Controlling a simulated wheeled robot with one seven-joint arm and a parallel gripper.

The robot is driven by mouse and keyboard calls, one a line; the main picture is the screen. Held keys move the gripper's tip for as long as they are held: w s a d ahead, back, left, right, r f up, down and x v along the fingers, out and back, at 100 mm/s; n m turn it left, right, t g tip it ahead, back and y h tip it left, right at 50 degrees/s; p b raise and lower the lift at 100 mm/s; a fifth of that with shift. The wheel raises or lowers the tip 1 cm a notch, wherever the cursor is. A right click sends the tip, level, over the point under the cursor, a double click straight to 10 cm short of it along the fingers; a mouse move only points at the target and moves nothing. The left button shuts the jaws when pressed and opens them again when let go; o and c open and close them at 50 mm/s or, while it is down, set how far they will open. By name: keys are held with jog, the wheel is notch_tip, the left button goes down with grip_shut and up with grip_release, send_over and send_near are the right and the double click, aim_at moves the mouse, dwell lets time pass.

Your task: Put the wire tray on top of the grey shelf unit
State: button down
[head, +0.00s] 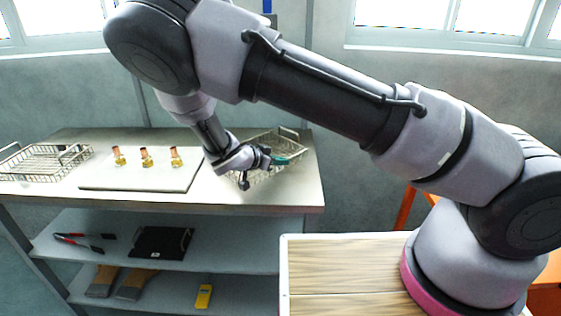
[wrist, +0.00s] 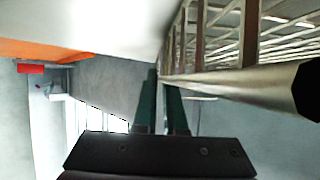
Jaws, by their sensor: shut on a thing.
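The wire tray (head: 262,172) is at the right end of the top of the shelf unit (head: 245,205), partly hidden by my wrist. My gripper (head: 279,160) is shut on the tray's rim. In the wrist view the green fingertips (wrist: 164,98) close around a rim wire, and the tray's bars (wrist: 232,45) spread to the upper right. I cannot tell whether the tray's bottom touches the top or hangs just above it.
A second wire tray (head: 45,162) stands at the left of the top. A pale board (head: 130,182) with brass fittings (head: 146,158) lies between. Lower shelves hold a black item (head: 162,243), red-handled tool (head: 80,242) and yellow device (head: 203,296). A wooden-topped surface (head: 345,265) stands in front.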

jog(key=c, duration=1)
grip_release()
